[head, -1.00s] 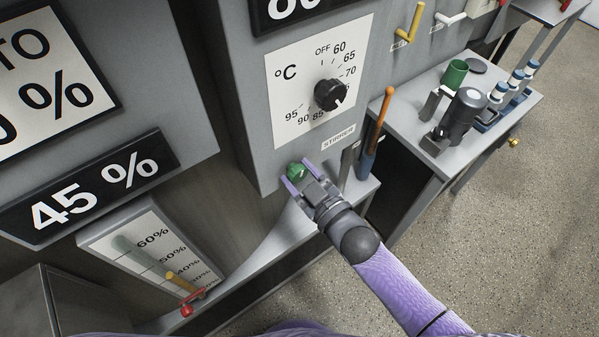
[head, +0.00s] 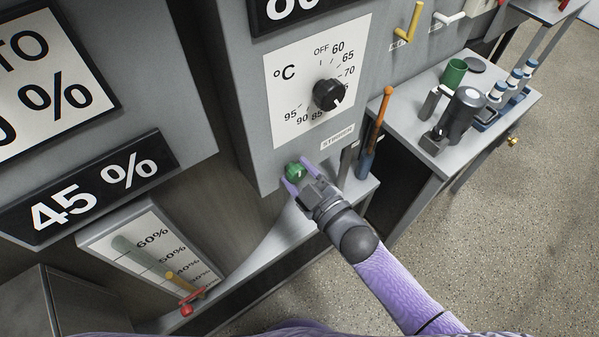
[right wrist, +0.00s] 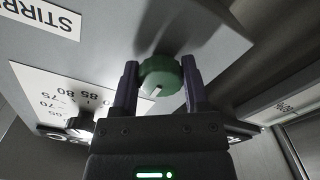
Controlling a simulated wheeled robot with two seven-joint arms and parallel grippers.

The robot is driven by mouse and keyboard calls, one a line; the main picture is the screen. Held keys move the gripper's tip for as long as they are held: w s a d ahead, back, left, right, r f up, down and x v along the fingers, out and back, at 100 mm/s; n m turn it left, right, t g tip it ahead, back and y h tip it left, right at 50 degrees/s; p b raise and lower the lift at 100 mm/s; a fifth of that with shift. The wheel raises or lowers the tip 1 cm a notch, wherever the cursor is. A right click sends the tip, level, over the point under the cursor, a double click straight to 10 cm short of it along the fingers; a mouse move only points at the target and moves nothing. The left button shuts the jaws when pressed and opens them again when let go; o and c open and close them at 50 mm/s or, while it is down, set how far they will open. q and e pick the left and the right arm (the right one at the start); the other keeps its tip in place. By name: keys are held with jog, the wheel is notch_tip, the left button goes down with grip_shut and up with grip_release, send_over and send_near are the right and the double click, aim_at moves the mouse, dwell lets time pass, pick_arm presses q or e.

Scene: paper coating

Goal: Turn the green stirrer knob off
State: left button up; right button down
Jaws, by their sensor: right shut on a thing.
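The green stirrer knob (head: 295,171) sits low on the front of the grey cabinet, below and left of the white STIRRER label (head: 337,138). My right gripper (head: 297,176) is shut on the knob, one finger on each side. The knob also shows in the right wrist view (right wrist: 160,77), between the two dark fingers (right wrist: 160,85) of my right gripper. A pale mark shows on its face there, slanted. My left gripper is not in view.
The black temperature knob (head: 328,95) is above on its white dial. An orange-handled tool (head: 380,115) hangs at the cabinet's right side. A side table (head: 425,155) with a green cup (head: 454,72) stands to the right. A red valve handle (head: 187,308) is at lower left.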

jog(key=shift+c, duration=0.5)
grip_release()
jog(key=shift+s+d, duration=0.15)
jog(key=shift+s, duration=0.05)
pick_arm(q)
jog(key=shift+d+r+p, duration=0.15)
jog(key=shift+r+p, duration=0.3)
pick_arm(e)
jog(key=v, duration=0.9)
jog(key=shift+s+d, duration=0.15)
jog(key=shift+s, duration=0.05)
